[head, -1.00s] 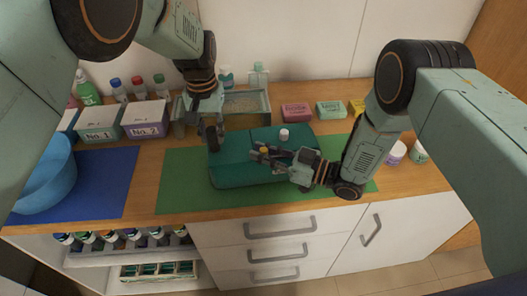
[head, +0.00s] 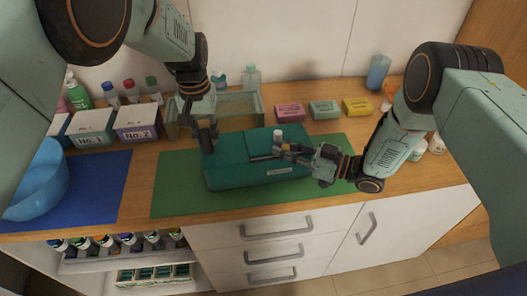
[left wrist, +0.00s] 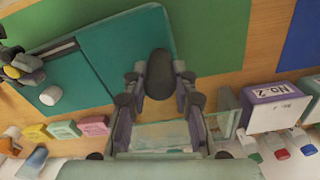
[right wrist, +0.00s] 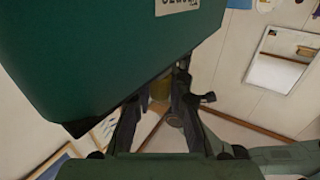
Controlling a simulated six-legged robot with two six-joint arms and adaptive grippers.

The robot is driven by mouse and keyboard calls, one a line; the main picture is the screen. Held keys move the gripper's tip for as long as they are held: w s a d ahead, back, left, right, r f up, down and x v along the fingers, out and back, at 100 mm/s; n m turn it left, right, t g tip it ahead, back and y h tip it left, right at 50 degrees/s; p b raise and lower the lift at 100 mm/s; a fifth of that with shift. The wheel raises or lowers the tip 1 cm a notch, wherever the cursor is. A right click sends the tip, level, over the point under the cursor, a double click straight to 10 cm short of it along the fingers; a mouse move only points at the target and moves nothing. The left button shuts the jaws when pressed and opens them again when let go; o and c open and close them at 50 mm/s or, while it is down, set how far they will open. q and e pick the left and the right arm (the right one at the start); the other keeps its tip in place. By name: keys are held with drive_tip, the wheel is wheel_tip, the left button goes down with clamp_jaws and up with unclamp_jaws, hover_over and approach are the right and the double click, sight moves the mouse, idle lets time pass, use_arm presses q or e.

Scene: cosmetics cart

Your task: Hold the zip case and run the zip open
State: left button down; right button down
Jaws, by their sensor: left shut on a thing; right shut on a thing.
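The teal zip case (head: 225,170) lies on a green mat, its pale label facing front. My left gripper (head: 208,140) is shut at the case's left end. The left wrist view shows a dark rounded tab (left wrist: 158,75) between its fingers, beside the case (left wrist: 120,50). My right gripper (head: 282,152) is over the case top, toward its right side. The right wrist view shows a blurred yellowish piece, likely the zip pull (right wrist: 160,88), between its fingers, close to the case's edge. A dark line runs along the case top left of this gripper. The fingers hide the pull in the head view.
A small white cylinder (head: 277,134) stands at the case's back, close to my right gripper. Behind are a glass box (head: 240,103) and pink (head: 289,111), green and yellow boxes. Labelled boxes (head: 137,121) and a blue bowl (head: 38,182) are left. Bare green mat lies in front.

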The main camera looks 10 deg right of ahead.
use_arm(q)
drive_tip(key=shift+r, duration=0.1)
use_arm(e)
drive_tip(key=d, duration=0.5)
drive_tip(key=shift+d, duration=0.4)
drive_tip(key=shift+w, duration=0.1)
use_arm(q)
drive_tip(key=shift+a, duration=0.1)
use_arm(e)
drive_tip(key=shift+a, duration=0.1)
drive_tip(key=c, duration=1.8)
unclamp_jaws()
use_arm(q)
drive_tip(key=shift+d, duration=0.2)
use_arm(e)
drive_tip(key=o, duration=0.5)
drive_tip(key=shift+c, duration=0.2)
use_arm(q)
drive_tip(key=shift+a, duration=0.1)
use_arm(e)
drive_tip(key=shift+o, duration=0.6)
drive_tip(key=v, duration=1.2)
